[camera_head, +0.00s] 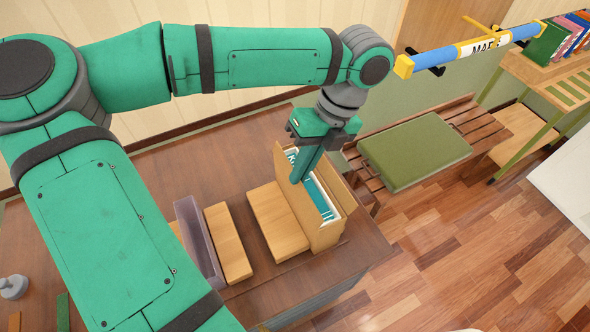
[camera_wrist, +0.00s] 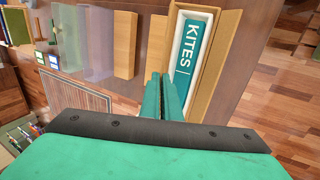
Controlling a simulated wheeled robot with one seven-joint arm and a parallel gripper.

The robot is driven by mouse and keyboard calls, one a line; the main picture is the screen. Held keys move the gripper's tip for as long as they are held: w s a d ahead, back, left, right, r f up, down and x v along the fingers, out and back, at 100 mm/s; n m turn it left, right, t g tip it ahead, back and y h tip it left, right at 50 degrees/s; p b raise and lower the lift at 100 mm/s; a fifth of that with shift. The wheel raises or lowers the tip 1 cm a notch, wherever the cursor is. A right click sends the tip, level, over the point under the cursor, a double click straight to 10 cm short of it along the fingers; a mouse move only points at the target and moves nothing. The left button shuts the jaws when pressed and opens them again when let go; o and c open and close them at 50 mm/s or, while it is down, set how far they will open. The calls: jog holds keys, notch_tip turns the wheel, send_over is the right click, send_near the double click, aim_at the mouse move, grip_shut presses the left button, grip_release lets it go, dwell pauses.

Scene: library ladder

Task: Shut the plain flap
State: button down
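A light wooden box (camera_head: 323,236) stands open near the right end of the brown table. Inside it a teal and white panel shows; the wrist view reads "KITES" on this panel (camera_wrist: 188,50). A plain wooden flap (camera_head: 344,188) stands raised along the box's right side; it also shows in the wrist view (camera_wrist: 217,68). A flat wooden panel (camera_head: 276,222) lies along the box's left side; I cannot tell whether it is joined to the box. My gripper (camera_head: 296,180) points down at the box opening, fingers together and apparently empty. I cannot tell whether they touch the box.
The brown table (camera_head: 190,170) also holds another wooden block (camera_head: 228,243) and a translucent bin (camera_head: 198,240) to the left. A bench with a green cushion (camera_head: 415,150) stands beyond the table's right end. A blue and yellow bar (camera_head: 470,47) juts out above it.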

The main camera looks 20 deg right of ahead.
jog(key=y, duration=0.1)
jog(key=d+y, duration=0.1)
jog(key=y, duration=0.1)
jog(key=shift+d+f, duration=0.3)
jog(key=shift+f, duration=0.1)
jog(key=shift+d+f+y, duration=0.15)
jog(key=shift+f+y, duration=0.05)
jog(key=shift+y, duration=0.5)
jog(key=shift+d+f+y, duration=0.15)
jog(key=shift+y, duration=0.55)
jog(key=c, duration=2.4)
grip_release()
jog(key=shift+c, duration=0.2)
jog(key=o, duration=0.4)
jog(key=shift+o, duration=0.2)
jog(key=v, duration=0.7)
jog(key=shift+d, duration=0.25)
jog(key=shift+w+r, duration=0.1)
